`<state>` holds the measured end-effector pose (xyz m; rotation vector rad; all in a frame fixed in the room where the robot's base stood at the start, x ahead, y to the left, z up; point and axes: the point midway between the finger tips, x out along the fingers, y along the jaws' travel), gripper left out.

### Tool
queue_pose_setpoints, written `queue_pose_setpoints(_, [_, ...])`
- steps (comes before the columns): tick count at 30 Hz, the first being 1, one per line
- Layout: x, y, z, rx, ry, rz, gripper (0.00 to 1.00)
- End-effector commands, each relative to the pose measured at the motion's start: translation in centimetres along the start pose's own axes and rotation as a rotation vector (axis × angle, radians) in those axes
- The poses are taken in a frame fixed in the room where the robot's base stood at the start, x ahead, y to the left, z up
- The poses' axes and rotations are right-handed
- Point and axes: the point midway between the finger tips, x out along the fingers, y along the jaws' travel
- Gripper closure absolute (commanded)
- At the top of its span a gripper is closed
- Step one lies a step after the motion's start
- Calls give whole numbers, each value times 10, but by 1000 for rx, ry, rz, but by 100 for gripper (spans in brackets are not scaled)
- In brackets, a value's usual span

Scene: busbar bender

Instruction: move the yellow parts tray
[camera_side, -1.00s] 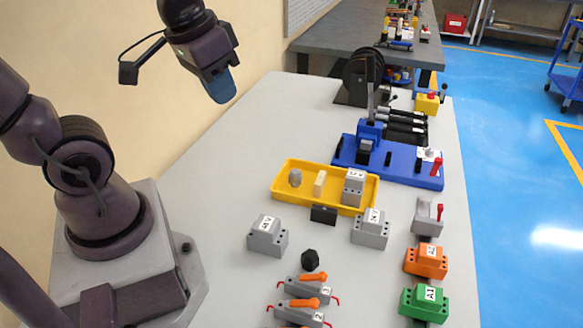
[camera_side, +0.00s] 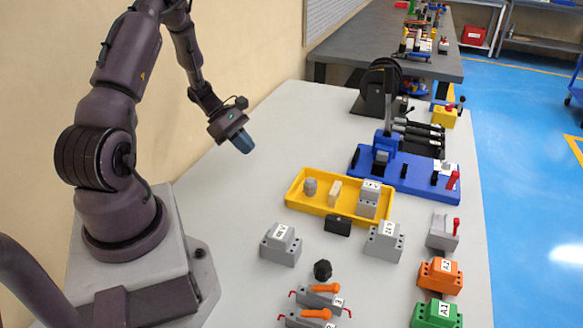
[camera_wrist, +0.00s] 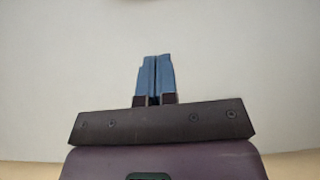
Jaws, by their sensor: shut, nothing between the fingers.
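The yellow parts tray (camera_side: 322,207) lies on the light grey table in the side view. In it are a small grey rounded part (camera_side: 310,187), a cream block (camera_side: 335,192) and a grey labelled block (camera_side: 369,199) at its right end. My gripper (camera_side: 243,143) hangs above the table to the left of and behind the tray, apart from it. Its blue fingers (camera_wrist: 156,78) are closed together and empty in the wrist view. The wrist view shows only bare pale surface beyond them, and no tray.
A black block (camera_side: 338,226) stands close in front of the tray. Grey labelled blocks (camera_side: 281,245) (camera_side: 384,242) stand in front at left and right. The blue bender base (camera_side: 405,177) is behind to the right. The table left of the tray is clear.

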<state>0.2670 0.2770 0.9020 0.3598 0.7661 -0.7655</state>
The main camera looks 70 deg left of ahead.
Motion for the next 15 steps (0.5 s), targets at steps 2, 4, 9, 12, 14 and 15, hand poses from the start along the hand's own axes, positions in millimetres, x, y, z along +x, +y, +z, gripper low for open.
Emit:
queue_pose_setpoints(2, [-6, 17, 7, -49, -23, 56, 100])
queue_pose_setpoints(4, [-5, 20, 10, -93, -39, 70, 100])
queue_pose_setpoints(9, [10, 20, 11, -106, -40, 64, 100])
queue_pose_setpoints(12, [27, 20, 12, -106, -40, 61, 100])
queue_pose_setpoints(14, [40, 21, 12, -104, -40, 60, 100])
queue_pose_setpoints(15, [49, 21, 13, -104, -40, 60, 100])
